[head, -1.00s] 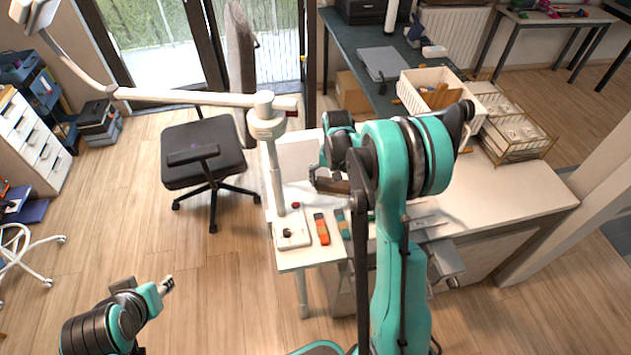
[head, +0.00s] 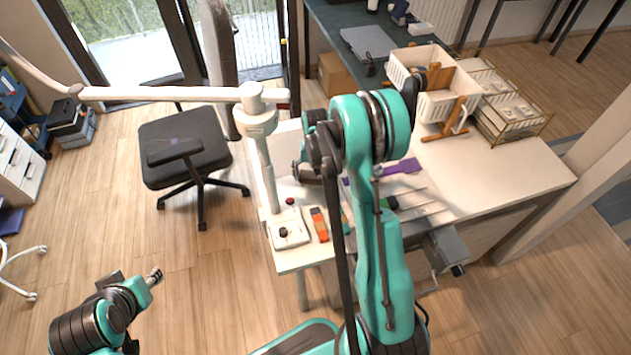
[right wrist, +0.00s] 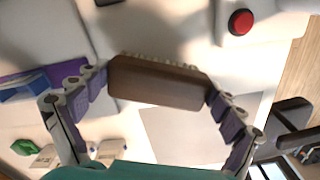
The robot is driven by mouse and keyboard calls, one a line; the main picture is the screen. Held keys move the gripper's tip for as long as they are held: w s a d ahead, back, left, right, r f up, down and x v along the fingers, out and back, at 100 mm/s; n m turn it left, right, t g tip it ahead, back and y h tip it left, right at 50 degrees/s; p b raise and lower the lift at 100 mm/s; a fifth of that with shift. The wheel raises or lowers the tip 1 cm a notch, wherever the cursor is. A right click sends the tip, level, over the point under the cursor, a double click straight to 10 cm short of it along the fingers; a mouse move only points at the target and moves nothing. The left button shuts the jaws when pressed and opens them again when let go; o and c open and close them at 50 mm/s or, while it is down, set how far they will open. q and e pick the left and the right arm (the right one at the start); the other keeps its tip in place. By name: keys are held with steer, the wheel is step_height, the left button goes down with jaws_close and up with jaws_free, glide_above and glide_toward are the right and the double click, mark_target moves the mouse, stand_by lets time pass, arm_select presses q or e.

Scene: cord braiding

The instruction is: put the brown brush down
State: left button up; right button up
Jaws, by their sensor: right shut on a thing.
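The brown brush (right wrist: 158,83) has a smooth brown back and pale bristles along its far edge in the right wrist view. My right gripper (right wrist: 158,86) is shut on it, with a purple-padded finger at each end. The brush is over the white table (head: 510,185); I cannot tell whether it touches the top. In the head view my right gripper (head: 304,172) is mostly hidden behind its own arm, and I cannot make out the brush there. My left gripper (head: 155,277) is over the floor at the lower left, away from the table, its fingers too small to judge.
A red button (right wrist: 241,21) is near the brush. An orange item (head: 319,224) lies by the table's left front edge, beside the white lamp's post (head: 267,170). A white basket (head: 440,98), wooden stand (head: 459,117) and wire racks (head: 512,115) stand at the back right.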

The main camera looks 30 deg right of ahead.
steer(key=shift+f, duration=0.75)
steer(key=shift+f, duration=0.1)
steer(key=o, duration=1)
steer(key=shift+f, duration=0.1)
steer(key=shift+c, duration=0.2)
